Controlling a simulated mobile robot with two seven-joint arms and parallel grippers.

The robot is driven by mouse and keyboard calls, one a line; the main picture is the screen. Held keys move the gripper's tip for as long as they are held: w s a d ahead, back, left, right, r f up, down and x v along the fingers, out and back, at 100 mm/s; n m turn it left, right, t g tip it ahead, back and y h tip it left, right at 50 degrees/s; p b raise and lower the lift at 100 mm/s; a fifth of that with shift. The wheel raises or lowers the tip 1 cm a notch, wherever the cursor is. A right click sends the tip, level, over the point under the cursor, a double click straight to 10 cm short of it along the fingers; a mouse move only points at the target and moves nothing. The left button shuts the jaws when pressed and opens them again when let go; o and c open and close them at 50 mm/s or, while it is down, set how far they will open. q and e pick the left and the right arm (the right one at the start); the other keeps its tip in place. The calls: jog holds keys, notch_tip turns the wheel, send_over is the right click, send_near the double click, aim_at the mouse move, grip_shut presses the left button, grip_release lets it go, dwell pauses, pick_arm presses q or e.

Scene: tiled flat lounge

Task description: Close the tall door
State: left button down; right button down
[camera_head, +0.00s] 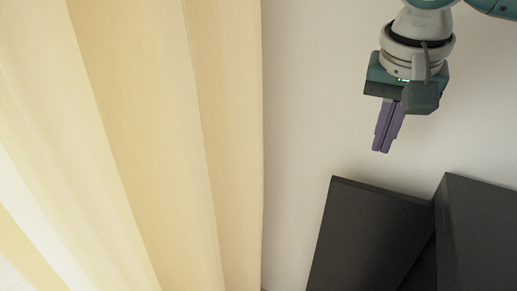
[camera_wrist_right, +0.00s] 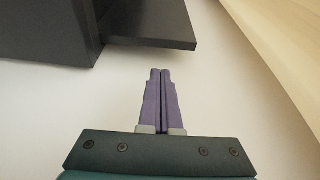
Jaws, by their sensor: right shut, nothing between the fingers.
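A dark grey cabinet (camera_head: 482,235) stands against the pale wall at the lower right of the head view. A dark flat panel (camera_head: 368,235), which looks like its tall door, stands out from it to the left, with a gap between the two. In the wrist view the cabinet (camera_wrist_right: 50,30) is at the upper left and the panel (camera_wrist_right: 155,25) juts to the right. My right gripper (camera_head: 381,151) has its purple fingers together and empty. It is above the panel in the head view, apart from it. The fingers (camera_wrist_right: 161,71) also show in the wrist view. My left gripper is out of view.
A cream curtain (camera_head: 150,130) hangs over the left half of the head view. A bare strip of pale wall (camera_head: 300,110) lies between the curtain and my right gripper. A pale curtain-like surface (camera_wrist_right: 285,50) shows at the right of the wrist view.

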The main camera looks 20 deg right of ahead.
aim_at(370, 175)
jog(key=b+x, duration=0.4)
jog(key=x, duration=0.6)
jog(key=shift+a, duration=0.1)
